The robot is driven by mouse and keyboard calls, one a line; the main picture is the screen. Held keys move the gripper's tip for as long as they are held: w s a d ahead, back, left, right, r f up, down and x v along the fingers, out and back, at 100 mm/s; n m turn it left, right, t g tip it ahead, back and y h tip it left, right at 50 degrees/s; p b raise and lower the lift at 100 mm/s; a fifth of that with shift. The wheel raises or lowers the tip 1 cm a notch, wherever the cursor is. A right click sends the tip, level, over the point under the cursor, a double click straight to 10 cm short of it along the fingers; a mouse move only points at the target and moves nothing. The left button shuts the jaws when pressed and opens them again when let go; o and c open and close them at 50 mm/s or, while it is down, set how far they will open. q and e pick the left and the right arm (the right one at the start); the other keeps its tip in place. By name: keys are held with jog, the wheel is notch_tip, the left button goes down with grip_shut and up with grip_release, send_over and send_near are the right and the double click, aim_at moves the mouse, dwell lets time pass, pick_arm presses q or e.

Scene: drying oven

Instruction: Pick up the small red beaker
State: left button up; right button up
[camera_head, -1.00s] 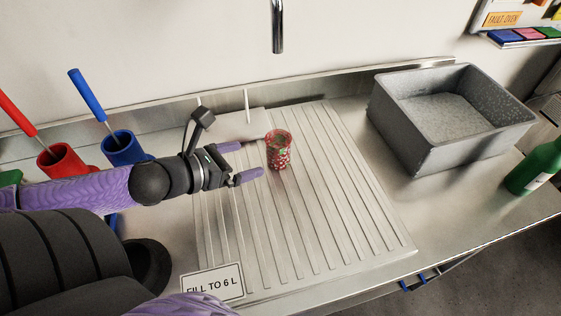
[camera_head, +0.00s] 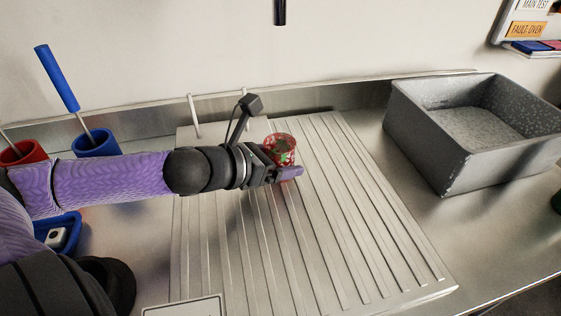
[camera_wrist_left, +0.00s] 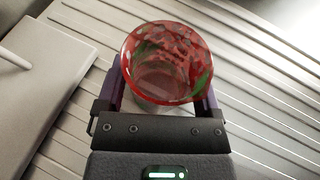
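The small red beaker (camera_head: 281,149) is a see-through red cup with green and white patches. It stands upright on the ribbed draining board (camera_head: 330,230). My left gripper (camera_head: 287,165) reaches in from the left at beaker height. In the left wrist view the beaker (camera_wrist_left: 165,62) is between the two purple fingers, one at each side. The fingers look spread wide, and I cannot see clear contact with the beaker's wall. In the head view the far finger is hidden behind the beaker. My right gripper is in neither view.
A grey speckled basin (camera_head: 440,155) stands to the right of the board. A blue cup (camera_head: 97,145) with a blue-handled tool and a red cup (camera_head: 22,155) stand at the left. A tap (camera_head: 279,10) hangs above.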

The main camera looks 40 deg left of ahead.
pick_arm(q)
jog(key=c, duration=1)
jog(key=shift+s+d+r+p, duration=0.1)
jog(key=shift+d+r+p, duration=0.05)
jog(key=shift+r+p, duration=0.45)
jog(key=shift+c, duration=0.2)
notch_tip(320, 180, up, 6)
jog(key=p, duration=0.4)
jog(key=shift+f, duration=0.15)
jog(key=s+d+r+p, duration=0.4)
jog(key=s+d+p, duration=0.8)
jog(key=d+p, duration=0.2)
jog(key=shift+s+d, duration=0.4)
jog(key=shift+d, duration=0.05)
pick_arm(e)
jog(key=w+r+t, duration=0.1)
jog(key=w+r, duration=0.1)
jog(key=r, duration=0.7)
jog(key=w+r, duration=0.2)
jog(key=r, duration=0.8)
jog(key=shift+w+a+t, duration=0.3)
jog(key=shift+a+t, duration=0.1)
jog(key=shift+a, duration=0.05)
